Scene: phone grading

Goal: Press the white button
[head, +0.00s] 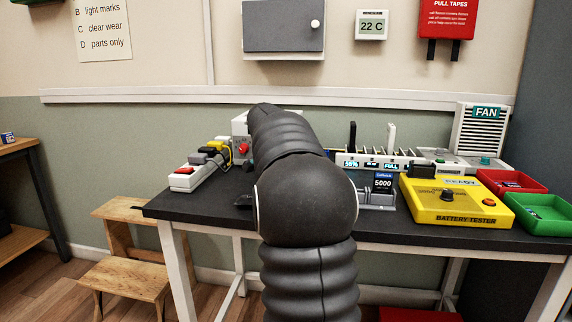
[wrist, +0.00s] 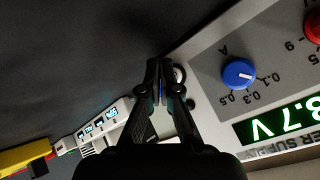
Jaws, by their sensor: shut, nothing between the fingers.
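My gripper (wrist: 159,68) is shut and empty in the wrist view, its fingertips close to the left edge of a grey power supply panel (wrist: 205,58). A small pale round part (wrist: 180,74) shows just right of the fingertips, partly hidden by them; it may be the white button, but I cannot tell, nor whether the tips touch it. A blue knob (wrist: 238,73) and a green lit display (wrist: 280,117) are on the same panel. In the head view my arm hides the gripper and most of the power supply (head: 239,127).
The black table (head: 222,192) holds a power strip (head: 185,181) at left. At right are a phone rack (head: 372,163), a yellow battery tester (head: 425,207), a red tray (head: 512,180), a green tray (head: 540,212) and a fan (head: 480,135). A wooden step stool (head: 125,275) stands at left.

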